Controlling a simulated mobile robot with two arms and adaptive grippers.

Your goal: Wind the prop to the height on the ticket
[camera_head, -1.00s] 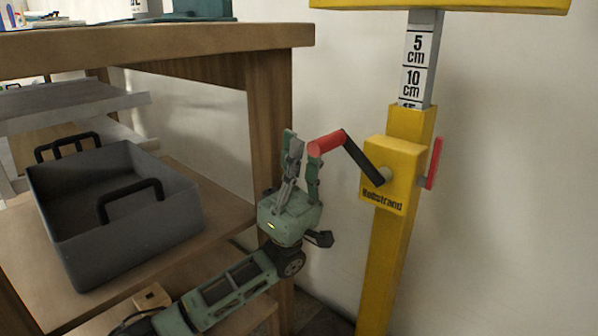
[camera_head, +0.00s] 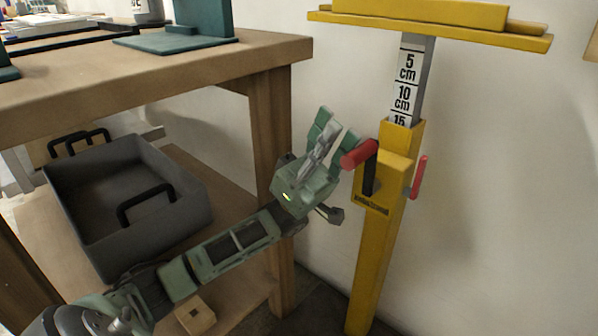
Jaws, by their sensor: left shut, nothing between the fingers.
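The yellow prop (camera_head: 378,255) stands upright at the wall, with a wide yellow top plate (camera_head: 430,28). Its grey inner column carries a white scale (camera_head: 405,85) marked 5, 10 and 15 cm; the 15 sits right at the yellow sleeve's upper edge. The crank has a black arm (camera_head: 370,178), now roughly upright, and a red handle (camera_head: 359,154). A red lever (camera_head: 419,177) is on the prop's right side. My left gripper (camera_head: 336,130) is shut and empty, just left of the red handle; whether it touches is unclear. No ticket is readable. My right gripper is not in view.
A wooden workbench (camera_head: 150,80) fills the left, its leg (camera_head: 270,130) close behind my left gripper. A grey bin (camera_head: 110,215) with black handles sits on its lower shelf. A small wooden block (camera_head: 195,314) lies below. Wall space right of the prop is clear.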

